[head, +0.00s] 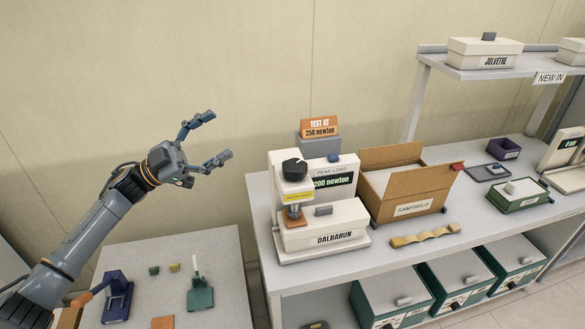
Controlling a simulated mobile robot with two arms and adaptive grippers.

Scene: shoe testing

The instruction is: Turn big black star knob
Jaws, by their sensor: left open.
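The big black star knob (294,169) sits on top of the head of a white testing machine (324,238) labelled DALBARUN. The machine stands on the grey table, and its display (333,181) reads 200 newton. An orange sign (319,126) behind it says TEST AT 250 newton. My left gripper (212,138) is open and empty, in the air to the left of the knob and a little higher in the picture. Its fingers point right, apart from the machine. My right gripper is not in view.
An open cardboard box (410,190) stands right of the machine, with a wavy tan piece (425,236) in front. Green-fronted boxes (391,301) fill the lower shelf. A lower table (225,265) at left holds small tools. The space between gripper and knob looks clear.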

